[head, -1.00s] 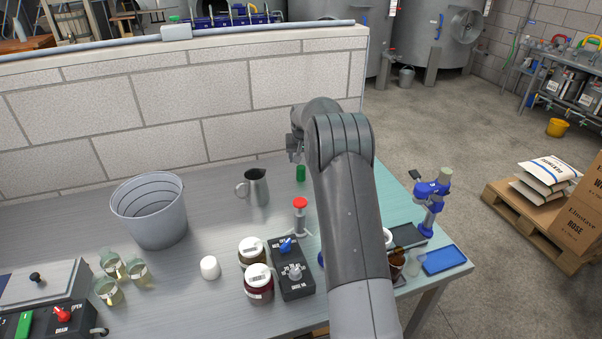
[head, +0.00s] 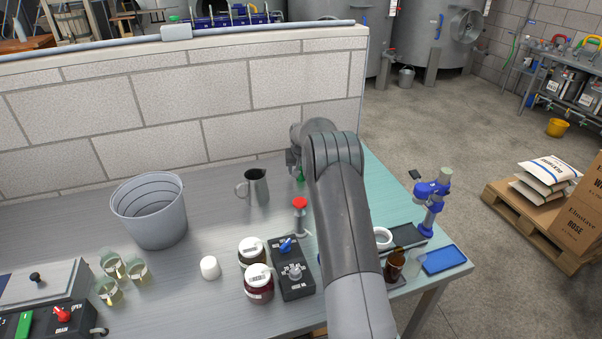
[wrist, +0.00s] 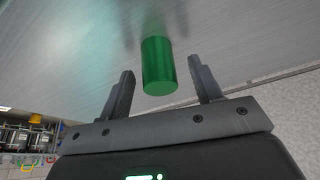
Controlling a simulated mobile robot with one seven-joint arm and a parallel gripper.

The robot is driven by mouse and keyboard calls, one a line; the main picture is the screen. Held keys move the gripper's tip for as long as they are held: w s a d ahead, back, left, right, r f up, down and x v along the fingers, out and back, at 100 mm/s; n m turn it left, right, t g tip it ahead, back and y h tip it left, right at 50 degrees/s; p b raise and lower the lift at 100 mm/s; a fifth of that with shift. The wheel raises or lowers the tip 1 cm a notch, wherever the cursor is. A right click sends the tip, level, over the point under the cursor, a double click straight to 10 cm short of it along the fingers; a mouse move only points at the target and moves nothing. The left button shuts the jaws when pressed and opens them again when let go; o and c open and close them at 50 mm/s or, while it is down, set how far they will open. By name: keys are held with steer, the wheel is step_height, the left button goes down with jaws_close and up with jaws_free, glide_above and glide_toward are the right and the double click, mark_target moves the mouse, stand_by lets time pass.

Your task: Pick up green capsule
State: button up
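The green capsule (wrist: 158,66) is a small green cylinder standing on the metal bench. In the wrist view it lies between the two fingers of my gripper (wrist: 160,86), toward their tips, with a visible gap on each side. The gripper is open and holds nothing. In the head view only a bit of the green capsule (head: 300,174) shows beneath my gripper, near the back of the bench; the arm and hand cover the rest.
A metal jug (head: 258,187) stands left of the capsule and a red-topped tool (head: 300,204) stands in front of it. The block wall (head: 190,105) rises close behind. A bucket (head: 150,215) is farther left; the bench between bucket and jug is clear.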

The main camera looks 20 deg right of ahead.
steer(key=c, duration=0.6)
steer(key=shift+c, duration=0.2)
